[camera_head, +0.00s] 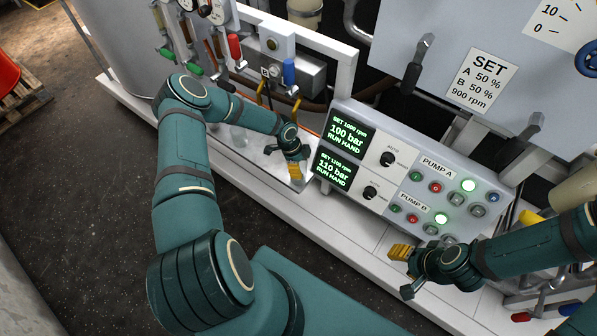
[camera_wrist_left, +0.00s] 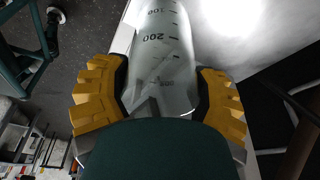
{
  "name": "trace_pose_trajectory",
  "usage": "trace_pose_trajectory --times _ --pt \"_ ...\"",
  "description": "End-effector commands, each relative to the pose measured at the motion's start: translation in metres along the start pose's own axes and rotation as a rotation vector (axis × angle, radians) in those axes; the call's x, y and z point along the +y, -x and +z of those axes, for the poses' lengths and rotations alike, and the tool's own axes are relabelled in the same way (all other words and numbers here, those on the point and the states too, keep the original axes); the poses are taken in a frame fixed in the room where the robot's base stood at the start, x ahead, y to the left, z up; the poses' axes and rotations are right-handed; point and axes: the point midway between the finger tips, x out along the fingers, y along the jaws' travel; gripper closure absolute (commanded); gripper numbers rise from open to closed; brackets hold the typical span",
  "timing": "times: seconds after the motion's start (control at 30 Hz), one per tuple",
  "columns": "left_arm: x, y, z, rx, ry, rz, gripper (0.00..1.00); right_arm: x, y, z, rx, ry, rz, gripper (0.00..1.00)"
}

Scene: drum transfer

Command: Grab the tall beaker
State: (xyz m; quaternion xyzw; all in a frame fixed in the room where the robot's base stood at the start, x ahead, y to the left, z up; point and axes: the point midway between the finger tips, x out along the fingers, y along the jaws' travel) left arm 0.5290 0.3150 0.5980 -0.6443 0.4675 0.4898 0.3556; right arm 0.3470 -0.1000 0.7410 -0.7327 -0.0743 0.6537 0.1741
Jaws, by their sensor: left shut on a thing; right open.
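The tall beaker (camera_wrist_left: 160,50) is clear, with dark graduation marks including 100 and 200, and fills the middle of the left wrist view. My left gripper (camera_wrist_left: 160,103) has its yellow pads on either side of the beaker and is shut on it. In the head view my left gripper (camera_head: 295,168) is low over the metal tray (camera_head: 262,160), and the beaker in it is hard to make out. My right gripper (camera_head: 403,270) is open and empty in front of the pump panel.
A pump control panel (camera_head: 405,172) with two green displays stands right of the left gripper. A faint clear vessel (camera_head: 238,137) stands on the tray behind the left forearm. Coloured valve handles and pipes (camera_head: 235,48) are behind. The dark floor (camera_head: 90,200) is clear at left.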

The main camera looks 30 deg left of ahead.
Motion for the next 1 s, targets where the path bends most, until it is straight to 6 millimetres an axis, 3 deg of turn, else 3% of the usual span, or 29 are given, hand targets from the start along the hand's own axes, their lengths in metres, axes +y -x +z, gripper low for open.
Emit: trace_pose_trajectory --times 0.37,0.63,0.87,1.0 --pt "0.0 0.006 -0.002 0.0 -0.001 -0.001 0.65 -0.001 0.002 0.0 -0.001 0.0 0.0 0.53" --pt "-0.001 0.037 -0.01 -0.002 -0.004 -0.001 0.65 -0.003 0.008 0.001 -0.004 -0.001 0.0 0.53" --pt "0.048 0.041 0.01 -0.004 -0.003 0.004 0.65 -0.005 0.014 0.002 -0.007 -0.001 0.0 0.53" --pt "0.088 0.046 0.025 -0.003 -0.004 0.005 0.65 -0.006 0.017 0.002 -0.008 -0.001 0.0 0.53"
